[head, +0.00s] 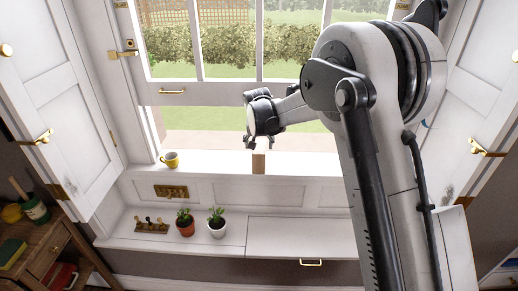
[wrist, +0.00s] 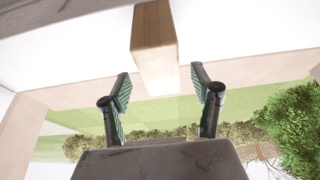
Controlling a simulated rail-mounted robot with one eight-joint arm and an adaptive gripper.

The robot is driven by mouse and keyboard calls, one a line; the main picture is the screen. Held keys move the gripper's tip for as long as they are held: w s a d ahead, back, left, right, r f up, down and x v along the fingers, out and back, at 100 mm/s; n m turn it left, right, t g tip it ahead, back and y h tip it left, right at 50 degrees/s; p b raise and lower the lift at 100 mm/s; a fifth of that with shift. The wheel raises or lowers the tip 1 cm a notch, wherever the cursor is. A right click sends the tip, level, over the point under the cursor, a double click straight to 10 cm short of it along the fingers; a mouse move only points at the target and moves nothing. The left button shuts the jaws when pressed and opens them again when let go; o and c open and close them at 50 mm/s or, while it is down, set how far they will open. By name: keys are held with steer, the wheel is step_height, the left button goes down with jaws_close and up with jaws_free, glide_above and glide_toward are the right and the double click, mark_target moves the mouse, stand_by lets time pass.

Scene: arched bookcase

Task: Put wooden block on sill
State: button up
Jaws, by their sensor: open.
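The wooden block (head: 258,164) is a small tan upright piece at the white window sill (head: 310,166), below the open window. In the wrist view the block (wrist: 153,28) stands against the white sill surface, its lower part reaching between the fingertips. My gripper (head: 266,141) is just above and behind the block in the head view. Its two green-padded fingers are spread, with a gap visible between each finger and the block in the wrist view (wrist: 160,76). The block appears to rest on the sill; its exact contact underneath is not clear.
The raised window sash (head: 215,94) hangs above my gripper. Two potted plants (head: 217,224) and a hook rack (head: 151,226) sit on the lower bench. The sill right of the block looks clear.

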steer(key=v, duration=0.8)
steer(key=shift+r, duration=0.1)
steer(key=s+d+r+t, duration=0.1)
steer(key=s+d+r, duration=0.55)
steer(key=s, duration=0.25)
steer(key=s+d+r, duration=0.6)
steer(key=s+d, duration=0.2)
steer(key=s, duration=0.2)
steer(key=s+d+f+t, duration=0.1)
steer(key=s+d, duration=0.3)
steer(key=s, duration=0.7)
steer(key=s+d+f, duration=0.3)
steer(key=s+d, duration=0.2)
steer(key=s, duration=0.7)
steer(key=shift+s+d+t, duration=0.3)
steer(key=shift+t, duration=0.1)
